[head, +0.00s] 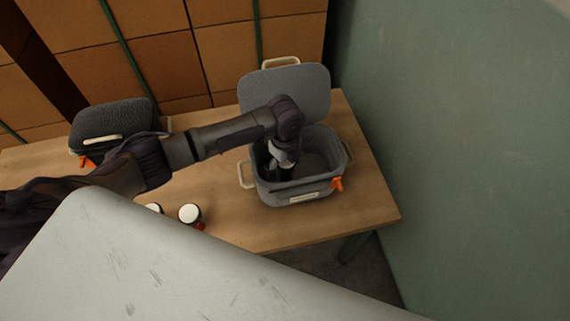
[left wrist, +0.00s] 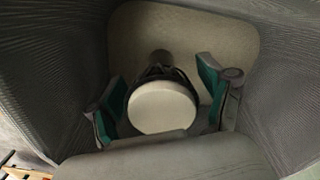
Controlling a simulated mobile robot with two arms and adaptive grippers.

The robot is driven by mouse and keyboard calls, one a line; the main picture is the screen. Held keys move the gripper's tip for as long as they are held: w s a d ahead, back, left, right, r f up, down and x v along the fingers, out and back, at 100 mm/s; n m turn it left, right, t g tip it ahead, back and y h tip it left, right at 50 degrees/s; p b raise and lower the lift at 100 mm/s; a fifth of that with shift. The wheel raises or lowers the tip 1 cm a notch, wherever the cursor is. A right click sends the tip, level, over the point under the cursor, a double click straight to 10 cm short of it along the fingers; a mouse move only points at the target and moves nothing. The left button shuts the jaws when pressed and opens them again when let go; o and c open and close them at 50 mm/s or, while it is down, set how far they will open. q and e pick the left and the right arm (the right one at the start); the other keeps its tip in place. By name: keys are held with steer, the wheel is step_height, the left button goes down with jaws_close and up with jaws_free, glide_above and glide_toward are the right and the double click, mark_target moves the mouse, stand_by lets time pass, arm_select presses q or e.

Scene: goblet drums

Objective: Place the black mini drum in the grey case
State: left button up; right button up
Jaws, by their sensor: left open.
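The grey case (head: 310,190) stands on the right part of the wooden table with its lid (head: 312,86) raised at the back. My left gripper (head: 282,172) reaches down into the case from above. In the left wrist view, the black mini drum (left wrist: 162,107) is inside the case, its pale round head towards the camera. The fingers of the left gripper (left wrist: 165,105) are spread on both sides of the drum, with a gap showing at least on the right. In the head view the drum is mostly hidden by my arm. My right gripper is not in view.
A closed dark case (head: 112,124) stands at the table's left back. Two small drums with white heads, one with red on it (head: 189,213), stand near the front edge. Cardboard boxes (head: 150,60) are stacked behind; a green wall (head: 450,150) is at right.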

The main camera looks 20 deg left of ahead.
arm_select(q)
step_height(320, 180, up, 12)
steer(key=shift+r+p, duration=0.2)
steer(key=shift+p, duration=0.3)
stand_by(0.4)
